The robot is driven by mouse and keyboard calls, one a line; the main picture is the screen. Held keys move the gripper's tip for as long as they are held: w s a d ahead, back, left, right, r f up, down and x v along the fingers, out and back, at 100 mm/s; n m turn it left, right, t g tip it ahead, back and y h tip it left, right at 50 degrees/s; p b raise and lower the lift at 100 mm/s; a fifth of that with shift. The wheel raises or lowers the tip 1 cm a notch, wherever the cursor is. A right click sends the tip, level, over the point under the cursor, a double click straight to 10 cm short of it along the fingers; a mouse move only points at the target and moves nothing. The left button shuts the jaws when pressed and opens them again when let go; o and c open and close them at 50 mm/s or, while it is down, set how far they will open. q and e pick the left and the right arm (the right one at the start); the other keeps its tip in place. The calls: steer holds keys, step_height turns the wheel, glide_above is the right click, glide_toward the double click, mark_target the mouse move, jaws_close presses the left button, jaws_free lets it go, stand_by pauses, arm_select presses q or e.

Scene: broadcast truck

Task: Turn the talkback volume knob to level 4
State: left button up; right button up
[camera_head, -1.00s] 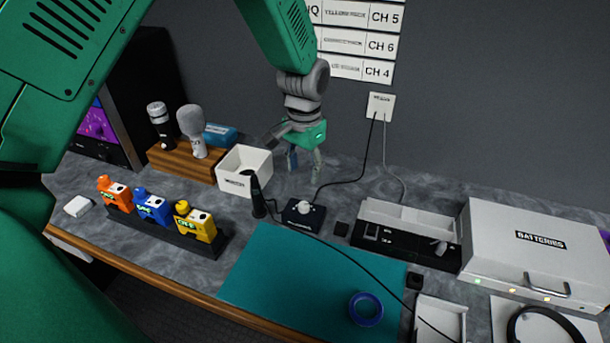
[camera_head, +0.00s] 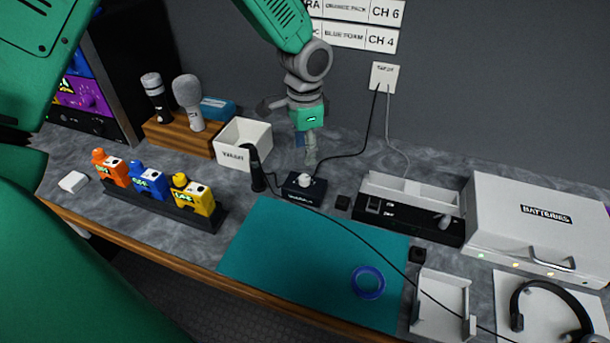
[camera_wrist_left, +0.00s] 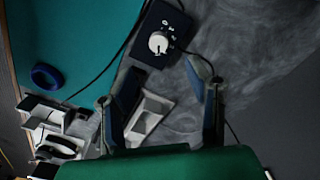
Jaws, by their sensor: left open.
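The talkback box (camera_head: 300,192) is a small dark box on the grey worktop, just behind the teal mat. Its white round volume knob (camera_head: 305,180) is on top. In the left wrist view the knob (camera_wrist_left: 158,42) shows with a pale pointer and small white marks beside it, too small to read. My left gripper (camera_head: 308,150) is open and empty, pointing down above and behind the box, apart from the knob. In the left wrist view its two fingers (camera_wrist_left: 160,82) are spread, with the knob beyond and between their tips. My right gripper is not in view.
A black microphone (camera_head: 257,170) stands left of the box, with a white bin (camera_head: 243,139) behind it. A cable runs from the wall plate (camera_head: 384,76) down to the box. A black-and-white tray unit (camera_head: 410,215) is to the right. The teal mat (camera_head: 290,255) is mostly clear.

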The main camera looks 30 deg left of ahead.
mark_target(305, 177)
arm_select(q)
step_height(305, 177, down, 8)
steer(key=shift+d+r, duration=0.1)
steer(key=shift+f, duration=0.65)
jaws_close()
